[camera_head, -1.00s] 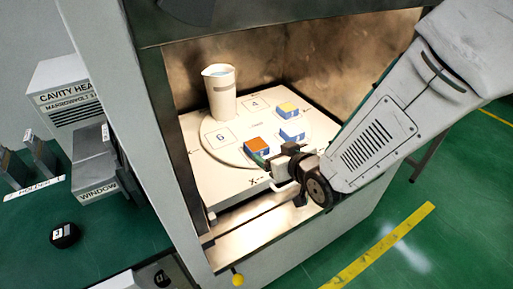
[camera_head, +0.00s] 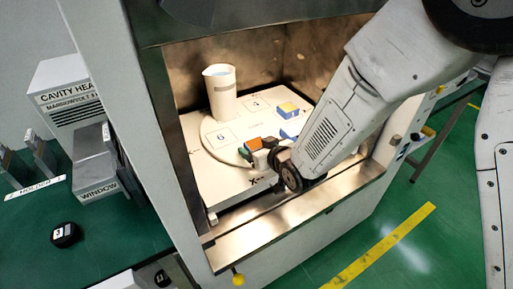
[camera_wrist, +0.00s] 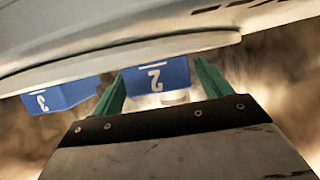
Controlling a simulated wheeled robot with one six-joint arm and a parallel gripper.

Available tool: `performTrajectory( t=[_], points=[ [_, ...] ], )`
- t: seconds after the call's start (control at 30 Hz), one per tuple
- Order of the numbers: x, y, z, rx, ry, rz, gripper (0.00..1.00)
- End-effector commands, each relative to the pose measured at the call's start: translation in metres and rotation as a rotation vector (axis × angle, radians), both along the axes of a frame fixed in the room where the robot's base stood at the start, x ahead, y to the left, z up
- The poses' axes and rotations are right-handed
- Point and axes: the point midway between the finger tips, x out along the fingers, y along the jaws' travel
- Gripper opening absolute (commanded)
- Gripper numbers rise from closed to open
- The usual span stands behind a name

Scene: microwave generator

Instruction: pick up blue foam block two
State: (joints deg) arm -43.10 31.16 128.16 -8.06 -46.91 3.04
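Blue block two (camera_wrist: 155,77), marked with a white 2, stands on the round turntable (camera_wrist: 130,55) inside the chamber. In the head view it appears to be the block with the orange top (camera_head: 262,142), partly hidden by my gripper (camera_head: 260,152). In the wrist view my gripper's green fingers (camera_wrist: 160,85) stand apart, one on each side of block two. Their tips are at its side edges; I cannot tell whether they touch it.
A blue block marked 3 (camera_wrist: 58,95) sits close beside one finger. A white beaker (camera_head: 220,90) stands at the back left. The chamber's side wall (camera_head: 160,130) bounds the left.

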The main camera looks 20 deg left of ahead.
Motion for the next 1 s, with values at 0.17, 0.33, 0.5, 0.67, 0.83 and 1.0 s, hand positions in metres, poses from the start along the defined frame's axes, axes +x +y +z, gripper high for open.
performTrajectory(
  t=[0.17,0.33,0.5,0.67,0.83,1.0],
  points=[
    [0.0,0.0,0.0,0.0,0.0,0.0,0.33],
    [0.0,0.0,0.0,0.0,0.0,0.0,0.33],
    [0.0,0.0,0.002,0.0,0.0,0.0,0.33],
    [0.0,0.0,0.013,0.002,-0.001,0.0,0.33],
    [0.0,-0.001,0.035,0.004,-0.003,0.0,0.33],
    [-0.01,-0.024,0.039,0.001,0.0,0.003,0.33]
  ],
)
